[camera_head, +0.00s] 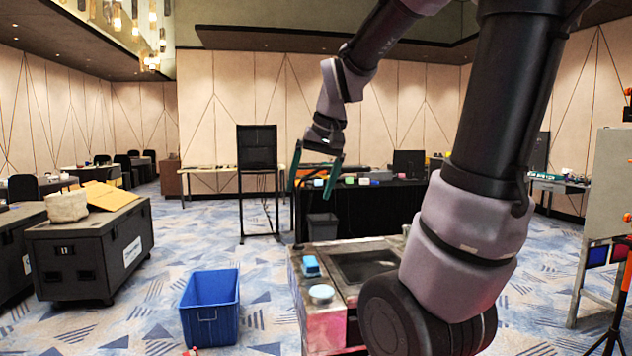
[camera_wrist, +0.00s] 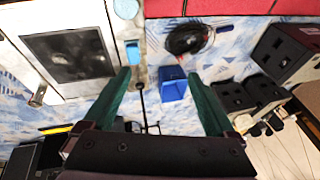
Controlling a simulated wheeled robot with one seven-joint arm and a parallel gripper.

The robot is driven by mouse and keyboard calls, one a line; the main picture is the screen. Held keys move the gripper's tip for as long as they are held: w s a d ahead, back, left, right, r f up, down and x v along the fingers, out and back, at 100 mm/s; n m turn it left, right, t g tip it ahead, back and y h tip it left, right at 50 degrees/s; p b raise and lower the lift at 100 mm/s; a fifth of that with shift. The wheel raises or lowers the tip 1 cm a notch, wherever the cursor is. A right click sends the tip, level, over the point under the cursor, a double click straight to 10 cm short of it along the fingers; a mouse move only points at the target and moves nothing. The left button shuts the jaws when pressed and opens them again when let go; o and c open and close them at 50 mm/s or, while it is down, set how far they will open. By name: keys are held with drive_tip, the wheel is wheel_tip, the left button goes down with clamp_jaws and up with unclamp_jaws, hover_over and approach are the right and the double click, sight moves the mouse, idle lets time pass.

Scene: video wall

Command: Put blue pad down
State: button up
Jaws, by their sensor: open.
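The small blue pad (camera_head: 311,266) lies on the left edge of the metal-topped bench (camera_head: 333,252), beside a dark recessed panel. It also shows in the wrist view (camera_wrist: 133,52), on the bench edge near the tip of the left finger. My gripper (camera_head: 314,182) is raised well above and beyond the bench in the head view. Its two green fingers are spread wide, with nothing between them; they also show in the wrist view (camera_wrist: 160,74). The pad appears apart from the fingers.
A pale round blue dish (camera_head: 321,293) sits nearer me on the same bench edge. A blue bin (camera_head: 209,308) stands on the carpet left of the bench. A black wheeled case (camera_head: 88,250) is farther left. A black-draped table (camera_head: 365,212) stands behind the bench.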

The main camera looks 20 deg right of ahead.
drive_tip(key=s+a+r+t, duration=0.2)
drive_tip(key=s+t, duration=0.1)
drive_tip(key=s, duration=0.6)
drive_tip(key=shift+s+a+r+m, duration=0.25)
drive_tip(key=shift+s+a+m, duration=0.05)
drive_tip(key=shift+a+m, duration=0.1)
idle(0.5)
